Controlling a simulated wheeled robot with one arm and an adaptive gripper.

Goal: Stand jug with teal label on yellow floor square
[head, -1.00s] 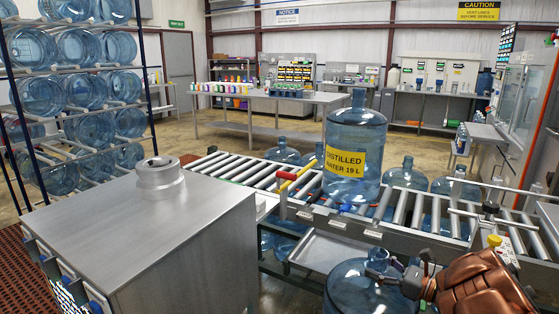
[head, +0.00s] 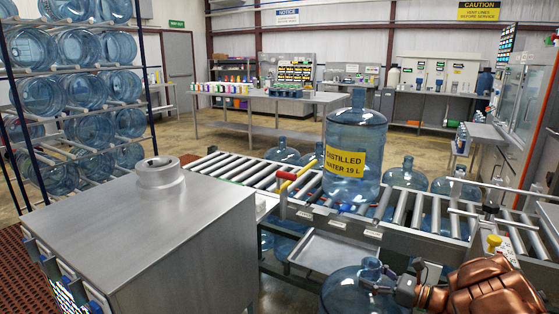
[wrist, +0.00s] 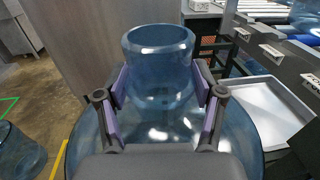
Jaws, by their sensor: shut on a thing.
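A clear blue jug (head: 350,293) is at the bottom of the head view, in front of the conveyor, with its lower part cut off by the frame. My gripper (head: 380,276) is shut on its neck. In the wrist view, the fingers (wrist: 163,92) sit on both sides of the neck (wrist: 160,62), and the jug looks upright. No teal label shows on the held jug in either view. A yellow floor line (wrist: 58,162) shows at the lower left of the wrist view, partly hidden by the jug; a whole yellow square cannot be made out.
A jug with a yellow "distilled water" label (head: 345,161) stands on the roller conveyor (head: 405,207). A metal tray (head: 326,251) hangs in front of it. A steel cabinet (head: 130,225) stands left. Another jug (wrist: 18,153) and a green floor line (wrist: 8,106) show left in the wrist view.

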